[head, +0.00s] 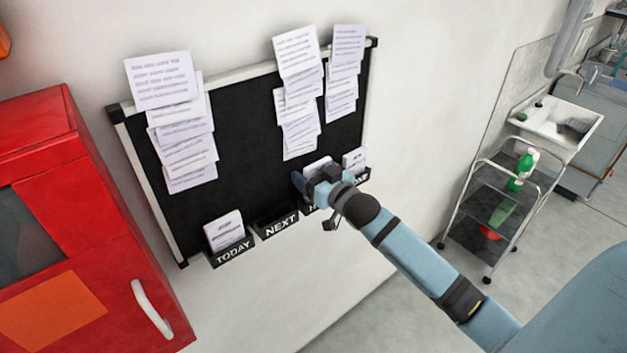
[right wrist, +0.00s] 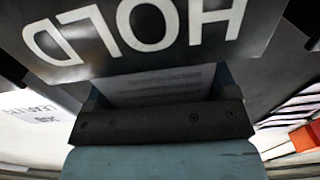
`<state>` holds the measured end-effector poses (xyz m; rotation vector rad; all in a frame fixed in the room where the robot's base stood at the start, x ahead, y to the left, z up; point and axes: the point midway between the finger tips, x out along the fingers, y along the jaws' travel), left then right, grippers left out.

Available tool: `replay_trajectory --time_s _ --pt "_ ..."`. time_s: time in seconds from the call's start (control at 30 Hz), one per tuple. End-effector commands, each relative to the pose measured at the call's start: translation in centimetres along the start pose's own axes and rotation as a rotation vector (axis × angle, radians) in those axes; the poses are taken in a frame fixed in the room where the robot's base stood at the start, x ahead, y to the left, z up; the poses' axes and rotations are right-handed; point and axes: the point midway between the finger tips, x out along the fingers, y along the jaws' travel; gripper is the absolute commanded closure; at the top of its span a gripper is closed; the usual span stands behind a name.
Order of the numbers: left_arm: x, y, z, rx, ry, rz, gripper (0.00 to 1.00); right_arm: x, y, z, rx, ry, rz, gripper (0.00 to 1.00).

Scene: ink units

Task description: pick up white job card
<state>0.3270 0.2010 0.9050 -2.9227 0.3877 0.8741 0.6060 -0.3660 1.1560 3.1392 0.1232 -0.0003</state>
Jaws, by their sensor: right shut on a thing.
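My right gripper (head: 314,180) is at the lower right of the black wall board, at the pocket labelled HOLD (right wrist: 140,32). It is shut on a white job card (head: 318,166), whose top edge shows just behind the fingers. In the right wrist view, a greyish printed strip of the card (right wrist: 155,86) shows between the dark gripper part and the HOLD label. The gripper hides most of the card, and I cannot tell whether it is still inside the pocket. My left gripper is not in view.
Another white card (head: 224,231) stands in the TODAY pocket (head: 233,254), and one (head: 354,159) in the far right pocket. Papers (head: 160,80) hang on the board (head: 240,130). A red cabinet (head: 75,200) stands left; a trolley (head: 500,195) and sink (head: 556,122) are right.

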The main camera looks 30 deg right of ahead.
Motion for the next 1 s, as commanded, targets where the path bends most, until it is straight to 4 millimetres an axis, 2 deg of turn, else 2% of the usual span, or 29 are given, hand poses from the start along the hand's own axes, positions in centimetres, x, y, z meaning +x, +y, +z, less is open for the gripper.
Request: replay_trajectory --time_s 0.3,0.33,0.57,0.8,1.0 --pt "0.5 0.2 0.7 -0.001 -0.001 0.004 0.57 0.0 0.0 -4.9 -0.002 0.004 -0.001 0.44" --pt "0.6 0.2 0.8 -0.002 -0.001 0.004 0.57 -0.3 0.0 -4.9 0.0 0.001 -0.001 0.44" --pt "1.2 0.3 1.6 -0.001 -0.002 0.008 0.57 -5.4 0.0 -4.5 -0.001 -0.001 0.0 0.44" --pt "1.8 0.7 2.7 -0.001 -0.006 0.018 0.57 -11.8 0.0 -4.4 0.0 -0.004 0.0 0.44" --pt "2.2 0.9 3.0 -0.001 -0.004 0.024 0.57 -15.7 0.0 -4.6 -0.001 -0.002 0.0 0.44"
